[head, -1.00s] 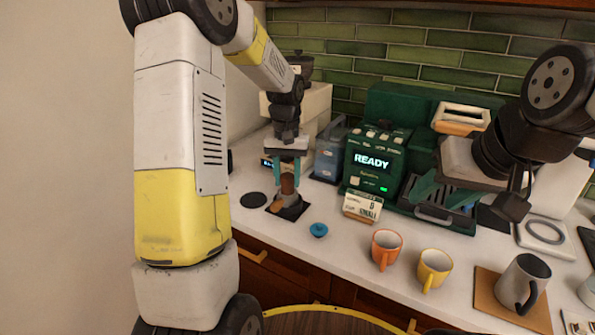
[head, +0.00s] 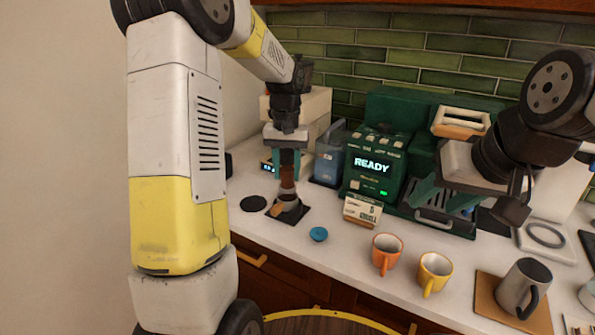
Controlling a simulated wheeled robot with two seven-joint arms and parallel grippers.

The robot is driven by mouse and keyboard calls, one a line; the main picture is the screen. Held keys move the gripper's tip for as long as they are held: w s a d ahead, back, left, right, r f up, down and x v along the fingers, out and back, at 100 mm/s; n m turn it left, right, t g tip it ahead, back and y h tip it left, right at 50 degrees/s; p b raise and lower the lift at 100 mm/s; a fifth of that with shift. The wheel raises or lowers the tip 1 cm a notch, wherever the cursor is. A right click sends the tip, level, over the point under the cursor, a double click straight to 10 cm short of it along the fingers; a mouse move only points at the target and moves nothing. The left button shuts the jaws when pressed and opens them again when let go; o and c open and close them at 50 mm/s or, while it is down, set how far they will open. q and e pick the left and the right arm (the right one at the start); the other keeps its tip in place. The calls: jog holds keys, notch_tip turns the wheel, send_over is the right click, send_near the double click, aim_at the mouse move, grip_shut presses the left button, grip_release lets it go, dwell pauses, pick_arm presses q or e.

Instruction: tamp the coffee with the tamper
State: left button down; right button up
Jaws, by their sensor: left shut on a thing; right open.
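My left gripper (head: 288,165) is shut on the tamper (head: 288,177), a dark and brown upright piece between its teal fingers. The tamper is held above the portafilter (head: 288,205), which sits on a black square mat (head: 294,218) with its wooden handle pointing to the front left. The tamper's lower end is small in the picture, so I cannot tell whether it touches the basket. The coffee inside is not visible. My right gripper (head: 441,194) is open and empty in front of the green coffee machine (head: 376,160).
A small sign (head: 362,209) stands before the machine. A blue round item (head: 318,234), an orange mug (head: 386,252) and a yellow mug (head: 433,272) are along the front. A grey mug (head: 521,287) stands on a brown board (head: 488,290). A black disc (head: 253,203) lies left.

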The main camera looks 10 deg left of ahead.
pick_arm(q)
jog(key=shift+r, duration=1.75)
